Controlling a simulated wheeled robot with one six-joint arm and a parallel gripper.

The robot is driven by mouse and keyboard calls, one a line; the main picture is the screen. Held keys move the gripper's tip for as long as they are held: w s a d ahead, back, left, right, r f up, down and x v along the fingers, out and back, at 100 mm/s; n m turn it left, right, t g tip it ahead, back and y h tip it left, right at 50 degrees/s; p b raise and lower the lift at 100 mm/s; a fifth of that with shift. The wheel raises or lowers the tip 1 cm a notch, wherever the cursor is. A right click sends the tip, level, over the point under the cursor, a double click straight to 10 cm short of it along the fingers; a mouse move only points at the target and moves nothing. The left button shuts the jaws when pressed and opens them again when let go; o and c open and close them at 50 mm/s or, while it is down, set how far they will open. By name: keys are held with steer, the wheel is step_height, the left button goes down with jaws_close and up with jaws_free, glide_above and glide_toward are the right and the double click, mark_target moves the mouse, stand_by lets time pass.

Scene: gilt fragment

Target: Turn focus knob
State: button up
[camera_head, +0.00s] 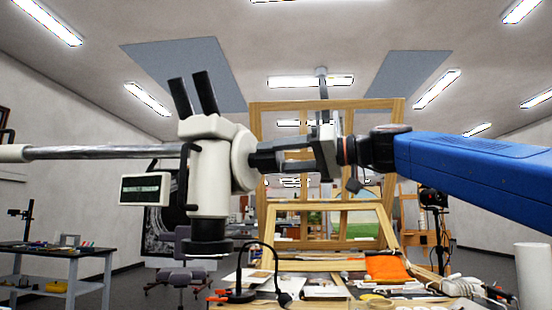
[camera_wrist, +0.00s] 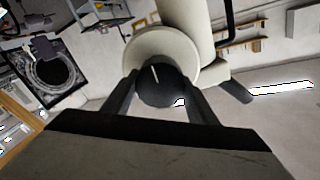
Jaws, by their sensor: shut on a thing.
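A white stereo microscope (camera_head: 209,165) with two black eyepieces hangs on a metal boom from the left. Its focus knob is black with a white line, seen end-on in the wrist view (camera_wrist: 162,82), in front of a round cream housing (camera_head: 243,158). My gripper (camera_head: 262,159) reaches in from the right, level with the knob. In the wrist view its two dark fingers (camera_wrist: 162,98) are on either side of the knob and shut on it. The white line points up and slightly left there. In the head view the fingers largely hide the knob.
A small display box (camera_head: 145,190) hangs left of the microscope. Below is a cluttered worktable with a black gooseneck lamp (camera_head: 262,270) and an orange cloth (camera_head: 387,267). Wooden frames (camera_head: 327,225) stand behind my gripper. A side table (camera_head: 60,250) is at the left.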

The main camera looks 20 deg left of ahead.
steer(key=shift+w+m, duration=0.1)
steer(key=shift+m, duration=1.1)
steer(key=o, duration=1.1)
steer(key=shift+c, duration=0.2)
steer(key=d, duration=1.7)
steer(key=shift+s+d, duration=0.25)
steer(key=shift+s, duration=0.2)
